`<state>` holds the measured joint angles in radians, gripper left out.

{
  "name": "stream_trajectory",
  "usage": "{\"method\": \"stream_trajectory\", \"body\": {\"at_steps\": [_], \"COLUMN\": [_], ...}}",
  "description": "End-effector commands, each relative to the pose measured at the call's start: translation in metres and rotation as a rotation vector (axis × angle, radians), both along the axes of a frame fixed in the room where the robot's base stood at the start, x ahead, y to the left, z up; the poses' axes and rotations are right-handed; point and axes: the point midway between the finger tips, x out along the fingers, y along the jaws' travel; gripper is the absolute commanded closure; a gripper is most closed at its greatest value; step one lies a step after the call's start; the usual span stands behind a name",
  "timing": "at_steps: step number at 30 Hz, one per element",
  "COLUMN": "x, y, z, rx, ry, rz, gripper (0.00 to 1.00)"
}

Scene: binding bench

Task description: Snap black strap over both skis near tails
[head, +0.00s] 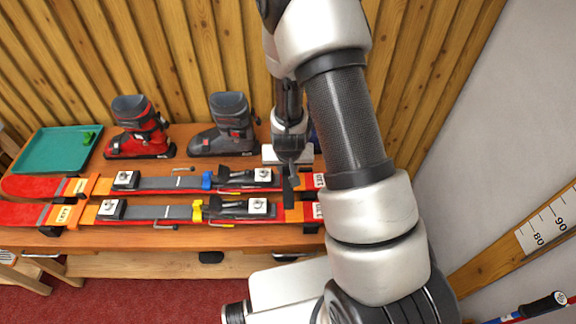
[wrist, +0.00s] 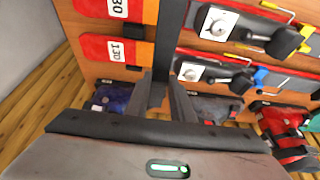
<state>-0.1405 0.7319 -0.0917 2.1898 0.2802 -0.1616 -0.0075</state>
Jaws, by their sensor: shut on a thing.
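Two red skis with grey bindings lie side by side on the bench, the far ski (head: 155,183) behind the near ski (head: 155,212). Their tails, marked with number labels, are at the right, partly behind my arm; the wrist view shows the far tail (wrist: 108,49) and near tail (wrist: 110,8). The black strap (wrist: 172,35) runs from my gripper across both skis, between tails and bindings. It also shows as a dark strip in the head view (head: 289,190). My gripper (wrist: 163,92) is shut on the strap. I cannot tell whether its far end is fastened.
A red boot (head: 139,128) and a dark grey boot (head: 224,127) stand behind the skis. A blue boot (wrist: 113,97) is near my gripper. A green tray (head: 55,152) lies at the back left. Orange bands (head: 75,199) cross the skis left of the bindings. A slatted wall stands behind.

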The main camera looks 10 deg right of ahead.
Motion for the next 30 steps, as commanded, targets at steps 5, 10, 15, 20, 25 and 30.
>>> {"method": "stream_trajectory", "body": {"at_steps": [5, 10, 15, 20, 25, 30], "x": [0.0, 0.0, 0.0, 0.0, 0.0, 0.0], "y": [-0.002, -0.002, -0.002, -0.002, -0.002, -0.002], "z": [-0.01, -0.019, -0.034, -0.05, -0.068, -0.076], "rx": [0.0, 0.001, 0.001, 0.002, 0.001, 0.001], "ry": [-0.001, -0.002, -0.001, 0.0, -0.002, -0.002], "rz": [-0.009, -0.008, -0.008, -0.007, -0.007, -0.007], "gripper": [1.0, 1.0, 1.0, 1.0, 1.0, 1.0]}}
